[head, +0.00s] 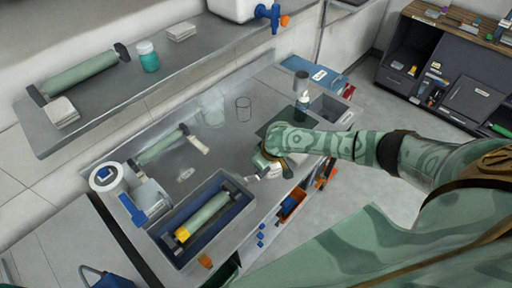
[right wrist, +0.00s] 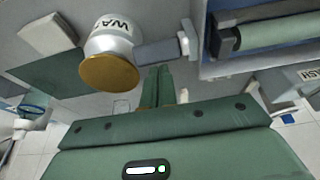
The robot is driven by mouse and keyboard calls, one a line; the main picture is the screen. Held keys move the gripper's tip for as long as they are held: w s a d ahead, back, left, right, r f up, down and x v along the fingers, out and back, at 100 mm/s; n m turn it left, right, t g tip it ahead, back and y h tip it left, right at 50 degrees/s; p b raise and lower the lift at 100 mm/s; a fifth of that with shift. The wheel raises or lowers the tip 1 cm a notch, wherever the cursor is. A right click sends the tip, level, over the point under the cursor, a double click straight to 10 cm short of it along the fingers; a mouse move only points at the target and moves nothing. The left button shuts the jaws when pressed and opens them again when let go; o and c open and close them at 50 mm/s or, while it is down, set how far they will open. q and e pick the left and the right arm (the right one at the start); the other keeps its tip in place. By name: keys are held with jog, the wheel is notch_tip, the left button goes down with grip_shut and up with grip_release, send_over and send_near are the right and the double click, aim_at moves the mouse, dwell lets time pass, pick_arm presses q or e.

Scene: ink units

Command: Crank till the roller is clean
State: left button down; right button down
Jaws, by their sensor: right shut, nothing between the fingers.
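A pale green roller (head: 204,217) lies in a dark blue tray (head: 172,248) on the grey bench. It has a yellow end at its near left. The roller also shows at the upper right of the right wrist view (right wrist: 275,32). A grey bar with a white end (right wrist: 165,52) lies beside the tray there; I cannot tell whether it is the crank. My right gripper (right wrist: 158,86) is shut and empty, its fingertips close to that bar. In the head view my right gripper (head: 270,170) is over the bench, right of the tray. My left gripper is out of view.
A white container with an ochre end (right wrist: 110,62) is close to my right fingers. A white-and-blue device (head: 108,180) stands left of the tray. Another roller (head: 80,74) lies on the back shelf beside a teal jar (head: 148,58). A clear cup (head: 243,109) stands behind my gripper.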

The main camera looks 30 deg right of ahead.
jog(key=shift+s, duration=0.2)
jog(key=shift+w+f, duration=0.1)
jog(key=shift+f, duration=0.1)
jog(key=shift+d+r, duration=0.1)
jog(key=shift+r, duration=0.4)
jog(key=p+v, duration=0.3)
jog(key=v, duration=1.2)
jog(key=shift+s+r, duration=0.15)
jog(key=shift+s, duration=0.1)
